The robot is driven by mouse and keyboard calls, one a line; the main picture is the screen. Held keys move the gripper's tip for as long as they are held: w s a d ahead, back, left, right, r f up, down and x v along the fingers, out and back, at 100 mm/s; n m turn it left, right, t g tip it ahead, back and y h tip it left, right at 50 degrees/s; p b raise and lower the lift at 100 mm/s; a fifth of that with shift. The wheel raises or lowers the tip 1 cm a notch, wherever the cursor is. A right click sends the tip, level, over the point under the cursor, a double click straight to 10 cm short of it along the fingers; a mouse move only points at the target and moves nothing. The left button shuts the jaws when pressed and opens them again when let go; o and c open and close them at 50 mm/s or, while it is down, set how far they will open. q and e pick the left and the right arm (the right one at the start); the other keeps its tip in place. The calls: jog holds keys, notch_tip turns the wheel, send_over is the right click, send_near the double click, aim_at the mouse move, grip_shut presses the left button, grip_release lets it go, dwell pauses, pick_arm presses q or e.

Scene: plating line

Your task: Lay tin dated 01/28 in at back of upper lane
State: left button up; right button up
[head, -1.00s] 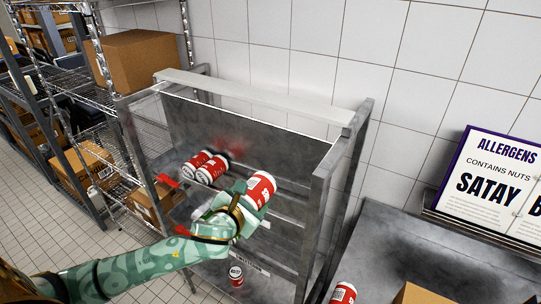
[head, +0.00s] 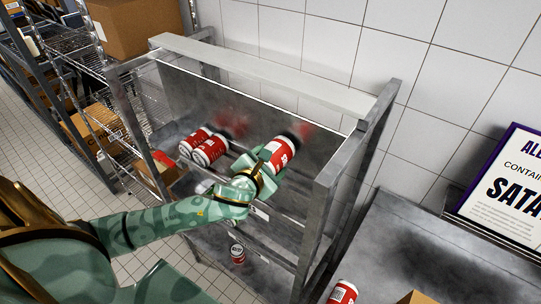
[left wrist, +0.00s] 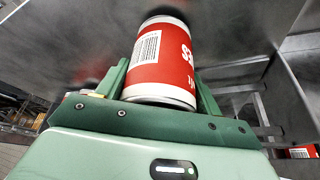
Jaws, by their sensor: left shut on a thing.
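A red and white tin (head: 279,151) is in my left gripper (head: 270,168), inside the upper part of the steel rack (head: 325,190). The tin also shows in the left wrist view (left wrist: 165,62), lying between the two green fingers (left wrist: 203,95). Its label faces the camera, but I cannot read a date on it. The far end of the tin is close to the rack's back panel; I cannot tell whether it touches. Two more red tins (head: 209,150) lie side by side on the upper lane to the left of the gripper. My right gripper is not in view.
A single tin (head: 237,254) stands on the lower shelf. Another tin (head: 342,293) and a cardboard box (head: 418,298) are on the steel counter (head: 440,250) at the right. The rack's right post (head: 313,235) stands close to my gripper.

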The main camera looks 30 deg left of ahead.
pick_arm(q)
notch_tip(320, 180, down, 10)
jog(key=b, duration=0.8)
jog(key=shift+r, duration=0.25)
jog(key=o, duration=1.4)
jog(key=shift+f, duration=0.15)
jog(key=shift+s, duration=0.1)
